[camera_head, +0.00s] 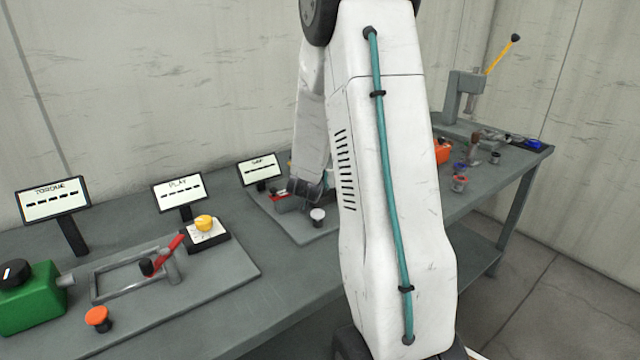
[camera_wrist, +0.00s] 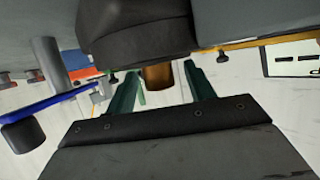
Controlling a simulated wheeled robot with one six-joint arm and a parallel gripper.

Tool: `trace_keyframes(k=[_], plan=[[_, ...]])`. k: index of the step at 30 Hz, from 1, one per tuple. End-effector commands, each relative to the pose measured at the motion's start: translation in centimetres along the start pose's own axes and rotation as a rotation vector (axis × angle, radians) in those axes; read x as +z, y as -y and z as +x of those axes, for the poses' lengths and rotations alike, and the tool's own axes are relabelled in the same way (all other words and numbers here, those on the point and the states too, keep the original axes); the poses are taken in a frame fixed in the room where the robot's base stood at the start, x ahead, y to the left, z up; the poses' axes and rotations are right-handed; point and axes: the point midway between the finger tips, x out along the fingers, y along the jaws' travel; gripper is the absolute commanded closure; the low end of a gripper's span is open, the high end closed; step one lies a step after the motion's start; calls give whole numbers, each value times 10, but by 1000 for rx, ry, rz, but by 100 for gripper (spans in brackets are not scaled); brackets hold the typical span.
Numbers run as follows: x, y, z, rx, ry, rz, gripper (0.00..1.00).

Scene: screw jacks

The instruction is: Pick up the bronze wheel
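In the wrist view, a bronze-brown round part (camera_wrist: 158,76), which looks like the bronze wheel, shows between the fingers of my gripper (camera_wrist: 160,70). Its upper part is hidden by a dark block. The two green fingers stand apart, one on each side, with a visible gap to the part. I cannot tell how far it lies in depth from the fingertips. In the head view, my white arm covers the middle of the bench, and I cannot make out the bronze wheel there.
In the wrist view, a dark rounded block (camera_wrist: 135,30) sits very close over the fingers, and a blue lever (camera_wrist: 50,104) is at left. In the head view, the grey bench (camera_head: 290,285) carries a green box (camera_head: 32,305), a red lever (camera_head: 168,254) and three sign panels.

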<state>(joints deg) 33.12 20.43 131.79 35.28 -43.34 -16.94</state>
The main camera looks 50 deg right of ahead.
Motion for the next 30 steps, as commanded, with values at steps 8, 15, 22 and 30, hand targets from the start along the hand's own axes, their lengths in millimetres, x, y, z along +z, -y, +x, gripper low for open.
trace_keyframes(k=[8, 15, 22, 30], plan=[[0, 0, 0, 0, -1, 0, 100], [-1, 0, -1, 0, -1, 1, 100], [-14, -1, -5, 1, -3, 2, 100], [-35, -5, -12, 6, -3, 5, 100]])
